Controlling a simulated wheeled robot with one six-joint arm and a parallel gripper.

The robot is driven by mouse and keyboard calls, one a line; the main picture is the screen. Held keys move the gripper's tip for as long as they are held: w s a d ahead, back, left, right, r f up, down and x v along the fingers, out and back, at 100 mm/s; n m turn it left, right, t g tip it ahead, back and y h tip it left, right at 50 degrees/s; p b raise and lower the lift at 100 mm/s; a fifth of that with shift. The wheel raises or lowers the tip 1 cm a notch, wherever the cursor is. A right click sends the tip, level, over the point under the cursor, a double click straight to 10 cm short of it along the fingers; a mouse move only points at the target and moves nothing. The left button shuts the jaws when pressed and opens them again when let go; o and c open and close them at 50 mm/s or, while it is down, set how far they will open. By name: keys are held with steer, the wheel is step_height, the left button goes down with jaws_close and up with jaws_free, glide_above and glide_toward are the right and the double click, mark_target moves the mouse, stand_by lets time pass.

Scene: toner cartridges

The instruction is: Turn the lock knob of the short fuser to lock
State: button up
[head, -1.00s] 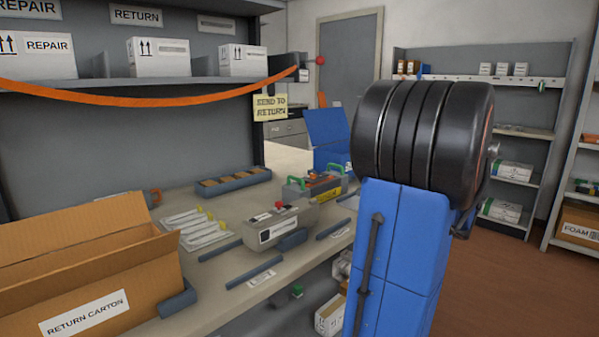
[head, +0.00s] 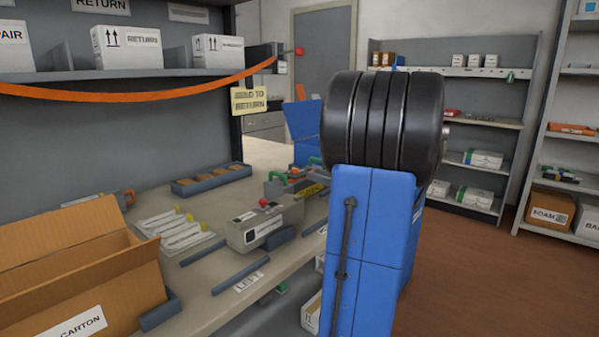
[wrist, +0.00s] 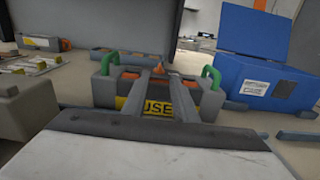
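The fuser (head: 306,190) is a grey unit with green end handles and a yellow label, standing on the bench beyond the grey cartridge. In the wrist view the fuser (wrist: 102,90) is straight ahead, with orange parts on top and a small orange knob (wrist: 160,70) near the middle. Which way the knob is turned is too small to tell. My gripper (wrist: 159,73) reaches over the fuser, its two fingers apart with the label showing between them. The fingertips are close to the knob; contact cannot be made out. In the head view my arm hides the gripper.
A grey unit with a red knob (head: 263,228) sits just left of the fuser. A blue open box (wrist: 262,65) stands to its right. The return carton (head: 80,260) and a tray of white packets (head: 176,232) lie farther left. An orange strap (head: 130,97) hangs from the shelf.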

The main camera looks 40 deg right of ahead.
mark_target(298, 170)
steer(key=w, duration=0.8)
steer(key=shift+w+a, duration=0.3)
steer(key=shift+c, duration=0.4)
jaws_close()
